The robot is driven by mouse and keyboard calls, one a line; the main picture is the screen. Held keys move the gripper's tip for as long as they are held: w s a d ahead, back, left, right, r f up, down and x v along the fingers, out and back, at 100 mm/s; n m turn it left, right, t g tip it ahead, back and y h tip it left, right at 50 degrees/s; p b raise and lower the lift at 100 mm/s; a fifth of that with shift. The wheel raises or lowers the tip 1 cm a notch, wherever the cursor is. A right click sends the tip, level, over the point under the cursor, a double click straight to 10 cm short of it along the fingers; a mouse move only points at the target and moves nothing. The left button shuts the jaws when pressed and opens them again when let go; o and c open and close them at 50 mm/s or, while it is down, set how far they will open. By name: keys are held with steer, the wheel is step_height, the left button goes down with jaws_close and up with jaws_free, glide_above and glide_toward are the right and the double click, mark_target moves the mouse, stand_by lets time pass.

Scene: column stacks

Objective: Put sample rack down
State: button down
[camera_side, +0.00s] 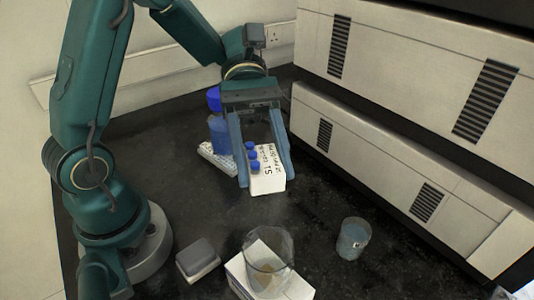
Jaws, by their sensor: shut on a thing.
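The sample rack (268,183) is a white block with dark lettering on its front and several blue-capped vials at its left side. My gripper (266,179) points down, with one blue finger on each side of the rack, and is shut on it. The rack looks roughly upright. I cannot tell from this view whether its underside touches the dark bench (200,225).
A blue-capped bottle (219,135) and a white tray (217,162) stand behind. A glass beaker (268,262) on a white box, a small grey-topped box (198,258) and a small cup (353,239) stand in front. White vented machines (400,150) line the right. Bench right of the rack is clear.

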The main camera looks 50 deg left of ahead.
steer(key=w+a+r+n+t, duration=0.3)
steer(key=w+r+n+t, duration=0.55)
steer(key=t, duration=0.25)
glide_above(295, 211)
step_height(295, 211, down, 15)
steer(key=shift+n, duration=0.35)
steer(key=shift+f, duration=5.3)
steer(key=shift+f, duration=0.1)
steer(key=shift+c, duration=1.4)
jaws_free()
